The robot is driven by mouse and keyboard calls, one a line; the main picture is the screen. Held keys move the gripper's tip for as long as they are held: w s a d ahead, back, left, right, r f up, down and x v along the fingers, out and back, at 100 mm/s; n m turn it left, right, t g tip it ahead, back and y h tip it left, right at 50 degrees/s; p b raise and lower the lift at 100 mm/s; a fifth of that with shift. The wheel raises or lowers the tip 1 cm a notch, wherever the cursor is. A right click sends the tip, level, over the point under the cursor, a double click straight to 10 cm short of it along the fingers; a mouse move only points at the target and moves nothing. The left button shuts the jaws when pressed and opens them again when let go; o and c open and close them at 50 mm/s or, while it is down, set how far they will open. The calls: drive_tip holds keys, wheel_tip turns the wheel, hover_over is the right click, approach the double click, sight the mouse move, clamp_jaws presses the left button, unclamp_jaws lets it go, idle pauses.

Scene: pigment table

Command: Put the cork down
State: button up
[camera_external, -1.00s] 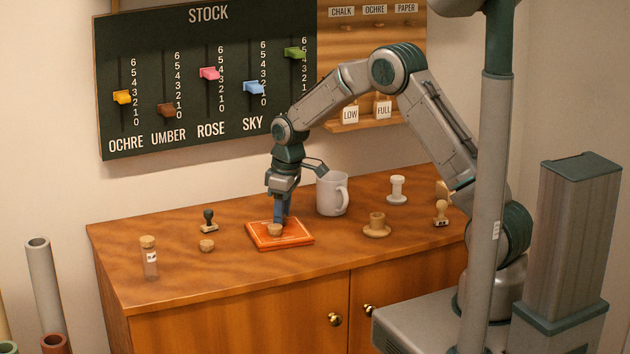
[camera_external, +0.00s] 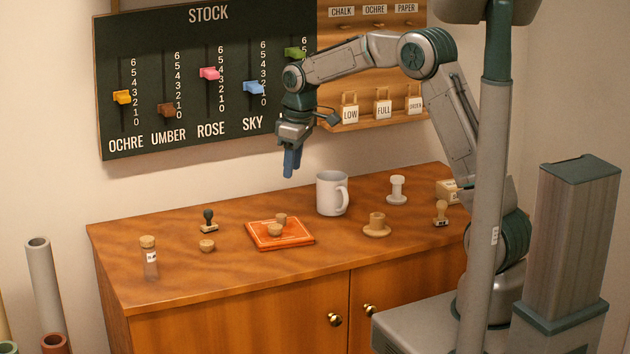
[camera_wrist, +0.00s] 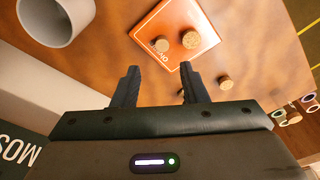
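Two corks rest on the orange booklet (camera_external: 258,243): a front one (camera_external: 275,231) and one just behind it (camera_external: 281,218). Both also show on the booklet in the wrist view, a larger one (camera_wrist: 191,40) and a smaller one (camera_wrist: 161,45). A third cork (camera_external: 207,245) stands on bare wood left of the booklet. My gripper (camera_external: 291,174) hangs well above the booklet and touches nothing. In the wrist view its fingers (camera_wrist: 160,69) are apart with nothing between them.
A white mug (camera_external: 332,194) stands right of the booklet. A dark-handled stamp (camera_external: 209,220) and a corked vial (camera_external: 150,262) are on the left. A wooden spool (camera_external: 376,225), a pale spool (camera_external: 397,190) and another stamp (camera_external: 441,213) are on the right. The front middle is clear.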

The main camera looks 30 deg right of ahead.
drive_tip(key=s+d+r+m, duration=0.2)
drive_tip(key=s+d+r, duration=0.3)
drive_tip(key=s+d, duration=0.25)
drive_tip(key=s+d+f+m+t, duration=0.1)
drive_tip(key=s+d+m, duration=0.2)
drive_tip(key=s+d, duration=0.3)
drive_tip(key=s+d+f+m, duration=0.1)
drive_tip(key=s+d+m, duration=0.3)
drive_tip(key=s, duration=1.2)
drive_tip(key=shift+d+t+h, duration=0.4)
drive_tip(key=shift+d, duration=0.65)
